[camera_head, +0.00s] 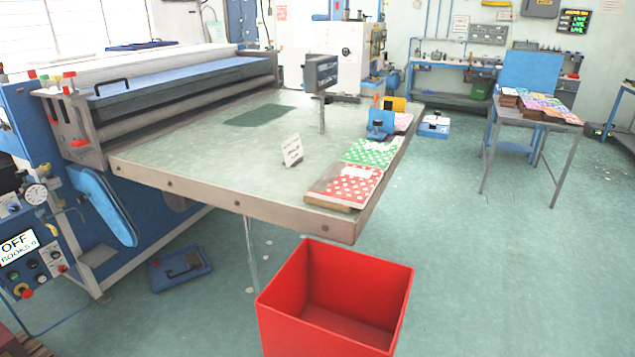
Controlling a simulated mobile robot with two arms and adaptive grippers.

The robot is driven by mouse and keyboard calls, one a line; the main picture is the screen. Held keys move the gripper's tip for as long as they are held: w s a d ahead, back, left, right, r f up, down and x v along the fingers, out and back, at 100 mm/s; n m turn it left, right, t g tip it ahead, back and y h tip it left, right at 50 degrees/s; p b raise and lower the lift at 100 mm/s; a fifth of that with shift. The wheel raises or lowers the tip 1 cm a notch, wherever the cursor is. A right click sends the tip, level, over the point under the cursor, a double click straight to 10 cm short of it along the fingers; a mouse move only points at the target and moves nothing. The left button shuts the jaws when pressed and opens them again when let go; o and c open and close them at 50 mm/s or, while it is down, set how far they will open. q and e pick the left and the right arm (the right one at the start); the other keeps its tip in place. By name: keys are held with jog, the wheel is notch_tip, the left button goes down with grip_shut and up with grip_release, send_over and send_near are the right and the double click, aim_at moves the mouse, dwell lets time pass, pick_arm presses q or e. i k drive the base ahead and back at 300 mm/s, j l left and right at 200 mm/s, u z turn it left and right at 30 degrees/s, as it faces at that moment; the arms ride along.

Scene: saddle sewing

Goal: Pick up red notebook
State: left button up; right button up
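The red notebook (353,186) has white spots and a pale label. It lies flat at the near right corner of the machine's grey table (215,165), close to the edge, on what looks like a brown board or stack. Neither of my grippers shows in the head view.
An open, empty red bin (335,298) stands on the floor below the table's near corner. A small white sign (292,151) and a screen on a post (321,75) stand on the table. A side table (545,112) holds colourful stacks at right. Floor between is clear.

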aim_at(351, 185)
jog(key=i+l+u, duration=0.2)
jog(key=l, duration=0.15)
jog(key=i+l+u, duration=0.1)
jog(key=l+u, duration=0.15)
jog(key=i+l+u, duration=0.2)
jog(key=l, duration=0.25)
jog(key=l+u, duration=0.2)
jog(key=l, duration=0.15)
